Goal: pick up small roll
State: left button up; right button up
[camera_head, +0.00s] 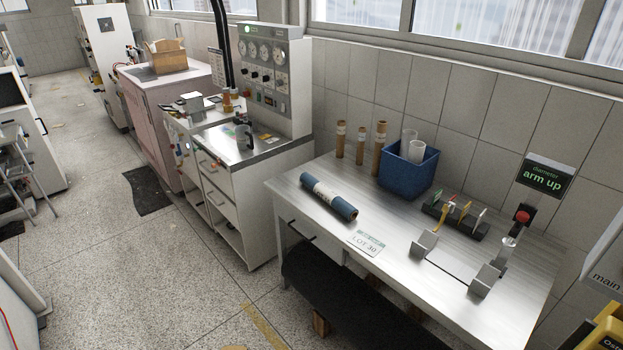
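A dark blue roll (328,197) lies on its side on the left part of the metal table (395,228). Two white rolls (417,150) stand in that bin. I cannot tell which of these is the small roll. Neither of my grippers is in view.
A card marked LOT 30 (366,243) lies near the table's front edge. A black rack (455,220) with colored pieces and metal V-shaped brackets (485,279) stand on the right. A sign (544,178) reads "arm up". Open floor (150,270) lies left.

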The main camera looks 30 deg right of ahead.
aim_at(341, 206)
jog(key=i+z, duration=0.35)
jog(key=z, duration=0.15)
jog(key=i+j+z, duration=0.25)
jog(key=z, duration=0.25)
jog(key=i+j+z, duration=0.65)
jog(key=j+z, duration=0.15)
jog(key=z, duration=0.15)
